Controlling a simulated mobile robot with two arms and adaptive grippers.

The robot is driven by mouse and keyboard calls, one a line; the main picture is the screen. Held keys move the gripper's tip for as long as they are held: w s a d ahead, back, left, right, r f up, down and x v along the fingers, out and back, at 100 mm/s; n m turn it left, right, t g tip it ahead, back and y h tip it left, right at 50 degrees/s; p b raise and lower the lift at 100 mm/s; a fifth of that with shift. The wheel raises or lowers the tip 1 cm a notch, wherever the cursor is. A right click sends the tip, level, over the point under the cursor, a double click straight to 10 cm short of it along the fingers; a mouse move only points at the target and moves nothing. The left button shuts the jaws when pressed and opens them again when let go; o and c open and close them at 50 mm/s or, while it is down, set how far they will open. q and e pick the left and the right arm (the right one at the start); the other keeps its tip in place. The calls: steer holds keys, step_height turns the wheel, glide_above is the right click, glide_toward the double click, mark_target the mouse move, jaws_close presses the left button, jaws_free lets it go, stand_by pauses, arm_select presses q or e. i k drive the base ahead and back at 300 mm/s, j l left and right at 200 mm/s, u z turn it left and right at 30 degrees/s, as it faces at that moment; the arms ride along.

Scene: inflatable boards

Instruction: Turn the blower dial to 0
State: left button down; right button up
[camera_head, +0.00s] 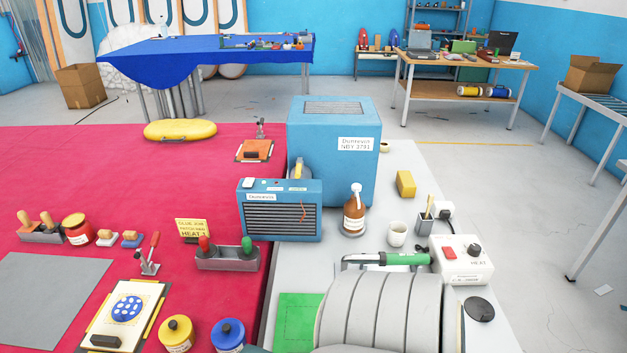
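A white control box (461,259) stands on the grey bench at the right. It has a dark round dial (474,249) with "HEAT" printed below it, and a red switch (449,253) to its left. The dial's pointer and scale are too small to read. A hand blower with a green handle (402,259) and a metal tube lies just left of the box, behind a large grey ribbed shape. Neither of my grippers can be made out in this view.
The grey ribbed shape (380,309) fills the bench front. A white cup (397,233), pen holder (424,224) and brown bottle (354,212) stand behind the blower. Blue machines (333,150) stand further back. Open floor (510,230) lies right of the bench.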

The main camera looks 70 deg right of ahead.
mark_target(474, 249)
steer(key=z, duration=3.2)
